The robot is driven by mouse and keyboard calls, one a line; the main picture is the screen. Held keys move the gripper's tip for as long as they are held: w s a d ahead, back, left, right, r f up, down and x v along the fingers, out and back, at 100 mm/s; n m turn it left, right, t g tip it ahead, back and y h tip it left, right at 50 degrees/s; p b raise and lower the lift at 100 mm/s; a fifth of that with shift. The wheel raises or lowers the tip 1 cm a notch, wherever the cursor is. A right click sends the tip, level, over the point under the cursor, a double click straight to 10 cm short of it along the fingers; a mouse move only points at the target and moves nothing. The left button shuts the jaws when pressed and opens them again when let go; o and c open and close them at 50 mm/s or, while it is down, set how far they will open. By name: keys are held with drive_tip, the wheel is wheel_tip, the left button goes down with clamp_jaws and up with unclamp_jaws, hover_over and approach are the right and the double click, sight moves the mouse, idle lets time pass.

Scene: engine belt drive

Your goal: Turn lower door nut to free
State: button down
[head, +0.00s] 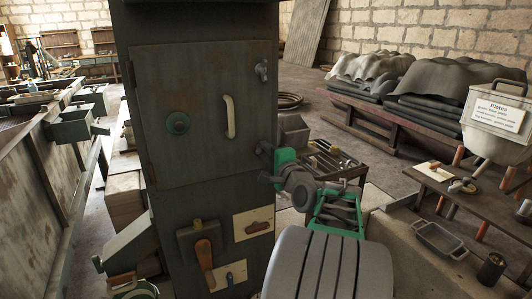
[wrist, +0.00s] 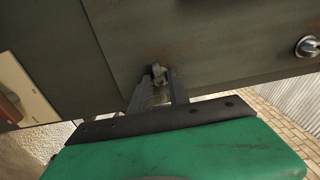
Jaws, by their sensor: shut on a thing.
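The tall grey-green cabinet (head: 140,90) has a door (head: 190,75) with a pale vertical handle (head: 229,117) and a round teal knob (head: 178,123). The lower door nut (wrist: 160,70) sits at the door's edge in the wrist view. My gripper (head: 266,152) reaches it from the right side in the head view and hides most of it there. In the wrist view the dark fingers (wrist: 158,84) are shut on the nut, one on each side. The upper door nut (head: 262,71) is higher on the same edge, and it also shows in the wrist view (wrist: 308,46).
Below the door are a lever with a brown grip (head: 204,256) and two pale plates with small handles (head: 253,224). A low table with tools (head: 335,160) stands behind my arm.

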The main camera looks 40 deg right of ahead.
drive_tip(key=shift+f+b, duration=0.15)
drive_tip(key=shift+b, duration=0.3)
drive_tip(key=n+b, duration=1.7)
drive_tip(key=b, duration=0.3)
drive_tip(key=shift+n, duration=0.4)
drive_tip(key=shift+b, duration=0.3)
drive_tip(key=c, duration=1.3)
unclamp_jaws()
drive_tip(key=shift+o, duration=0.2)
